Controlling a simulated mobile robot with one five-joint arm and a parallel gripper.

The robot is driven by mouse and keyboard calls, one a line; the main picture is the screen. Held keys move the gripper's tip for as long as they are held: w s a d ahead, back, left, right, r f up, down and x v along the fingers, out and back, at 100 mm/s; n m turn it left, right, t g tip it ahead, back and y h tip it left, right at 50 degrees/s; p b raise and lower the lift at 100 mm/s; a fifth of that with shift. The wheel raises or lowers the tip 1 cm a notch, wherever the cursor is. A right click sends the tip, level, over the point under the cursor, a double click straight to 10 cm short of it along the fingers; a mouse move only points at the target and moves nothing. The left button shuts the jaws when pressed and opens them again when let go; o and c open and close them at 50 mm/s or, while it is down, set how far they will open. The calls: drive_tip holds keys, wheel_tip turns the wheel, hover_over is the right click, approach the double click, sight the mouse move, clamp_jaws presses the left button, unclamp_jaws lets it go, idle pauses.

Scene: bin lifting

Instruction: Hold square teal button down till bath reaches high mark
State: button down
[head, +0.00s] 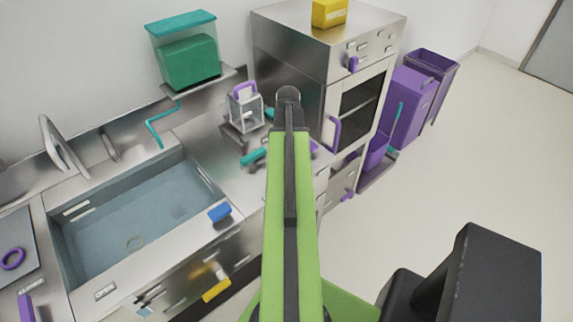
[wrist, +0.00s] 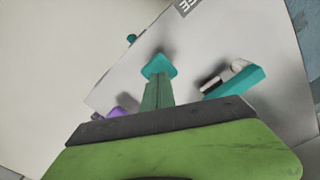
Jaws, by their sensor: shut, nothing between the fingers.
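The bath (head: 65,255) is the sunken basin at the left in the head view, with clear blue-grey water in it. Pale strips show on its inner walls; I cannot read a high mark. In the wrist view a square teal piece (wrist: 158,64), which looks like the button, lies at the tip of my shut, empty gripper (wrist: 157,82). The greenish fingers overlap its near edge; I cannot tell whether they touch or press it. In the head view my arm hides the gripper.
A teal-handled item (wrist: 235,84) lies right of the fingers in the wrist view. A blue block (head: 219,212) sits on the bath's front rim. A steel oven cabinet (head: 300,62) and purple bins (head: 405,97) stand right.

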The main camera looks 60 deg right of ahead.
drive_tip(key=shift+f, duration=0.15)
drive_tip(key=shift+f+b, duration=1.35)
drive_tip(key=shift+b, duration=0.15)
drive_tip(key=shift+r, duration=0.15)
idle(6.2)
